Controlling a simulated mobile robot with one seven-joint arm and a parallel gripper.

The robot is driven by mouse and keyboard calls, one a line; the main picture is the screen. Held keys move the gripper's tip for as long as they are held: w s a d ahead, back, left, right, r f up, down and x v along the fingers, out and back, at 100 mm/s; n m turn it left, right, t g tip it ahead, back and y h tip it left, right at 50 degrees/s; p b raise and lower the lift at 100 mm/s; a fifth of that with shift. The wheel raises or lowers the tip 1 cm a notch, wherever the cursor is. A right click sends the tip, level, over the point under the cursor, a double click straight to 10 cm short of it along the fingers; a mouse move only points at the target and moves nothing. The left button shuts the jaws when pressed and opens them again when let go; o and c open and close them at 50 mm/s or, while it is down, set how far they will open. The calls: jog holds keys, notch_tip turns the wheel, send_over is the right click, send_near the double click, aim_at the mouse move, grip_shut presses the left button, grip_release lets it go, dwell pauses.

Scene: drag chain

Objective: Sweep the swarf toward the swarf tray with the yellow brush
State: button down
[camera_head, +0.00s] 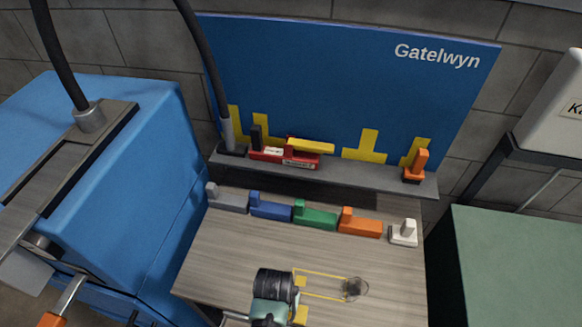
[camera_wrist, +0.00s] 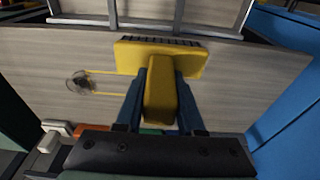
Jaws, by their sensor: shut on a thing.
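My gripper (camera_wrist: 160,115) is shut on the handle of the yellow brush (camera_wrist: 165,55), with a blue finger on each side. The brush's wide head lies crosswise beyond the fingers, its dark bristles along the far side. In the head view, parts of the brush (camera_head: 300,315) show beside my dark wrist. The swarf (camera_head: 354,287) is a small dark tangle inside a thin ring on the table. It also shows in the wrist view (camera_wrist: 82,82), left of the brush head and apart from it. I cannot surely identify the swarf tray.
Thin yellow lines on the wooden table (camera_head: 240,245) run between brush and swarf. A row of grey, blue, green (camera_head: 316,215), orange and white (camera_head: 403,232) blocks stands behind. A grey shelf (camera_head: 360,178) holds red and orange items. A blue machine (camera_head: 110,150) stands left, a green surface (camera_head: 520,260) right.

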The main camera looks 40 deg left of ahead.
jog(key=shift+r+p, duration=1.75)
jog(key=shift+r, duration=0.55)
